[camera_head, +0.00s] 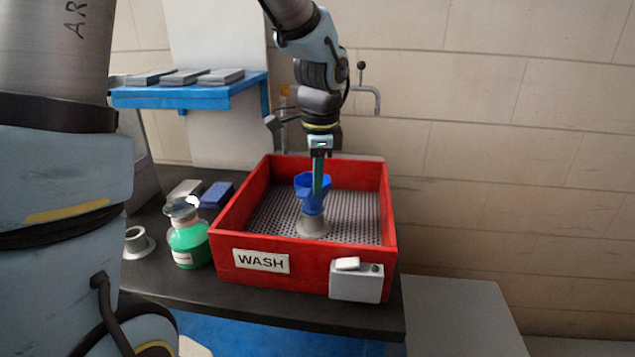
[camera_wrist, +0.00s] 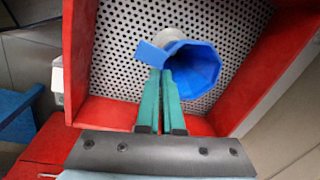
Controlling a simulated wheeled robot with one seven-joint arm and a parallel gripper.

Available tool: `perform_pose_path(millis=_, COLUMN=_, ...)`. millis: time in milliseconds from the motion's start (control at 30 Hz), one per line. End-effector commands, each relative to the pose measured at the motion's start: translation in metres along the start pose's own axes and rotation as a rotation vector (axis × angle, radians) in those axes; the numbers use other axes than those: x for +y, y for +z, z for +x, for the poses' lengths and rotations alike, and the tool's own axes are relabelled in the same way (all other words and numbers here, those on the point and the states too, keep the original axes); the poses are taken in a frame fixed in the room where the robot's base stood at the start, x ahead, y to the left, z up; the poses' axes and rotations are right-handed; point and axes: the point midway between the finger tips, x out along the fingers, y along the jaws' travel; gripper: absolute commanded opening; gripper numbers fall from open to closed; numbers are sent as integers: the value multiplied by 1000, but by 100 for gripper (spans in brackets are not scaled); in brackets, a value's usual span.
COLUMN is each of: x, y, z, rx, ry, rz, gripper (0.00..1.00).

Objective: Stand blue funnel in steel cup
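The blue funnel (camera_head: 312,199) is upright, wide mouth up, inside the red wash tray. It also shows in the wrist view (camera_wrist: 196,69), with a flat tab on its left side. The grey steel cup (camera_head: 312,228) stands on the tray's perforated floor directly below the funnel; part of it shows behind the funnel in the wrist view (camera_wrist: 168,36). The funnel's lower end meets the cup's top in the head view, but I cannot tell how deep it sits. My gripper (camera_wrist: 161,72) points down, its teal fingers nearly together on the funnel by the tab.
The red tray (camera_head: 262,273), marked WASH, has raised walls around the cup. A green bottle (camera_head: 188,246), a blue block (camera_head: 217,195) and a small white-flanged part (camera_head: 138,243) stand left of it. A blue shelf (camera_head: 190,95) and a tap (camera_head: 375,98) are behind.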

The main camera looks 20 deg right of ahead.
Motion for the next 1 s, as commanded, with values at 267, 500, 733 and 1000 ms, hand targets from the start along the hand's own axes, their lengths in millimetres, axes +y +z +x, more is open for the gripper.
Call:
perform_pose_path(millis=267, x=1, y=0, z=4, rx=-1, ry=1, rz=0, gripper=0)
perform_pose_path(millis=500, x=1, y=0, z=4, rx=0, ry=1, rz=0, gripper=15)
perform_pose_path(millis=733, x=1, y=0, z=4, rx=0, ry=0, rz=0, gripper=39)
perform_pose_path(millis=1000, x=0, y=0, z=2, rx=0, ry=-1, rz=0, gripper=39)
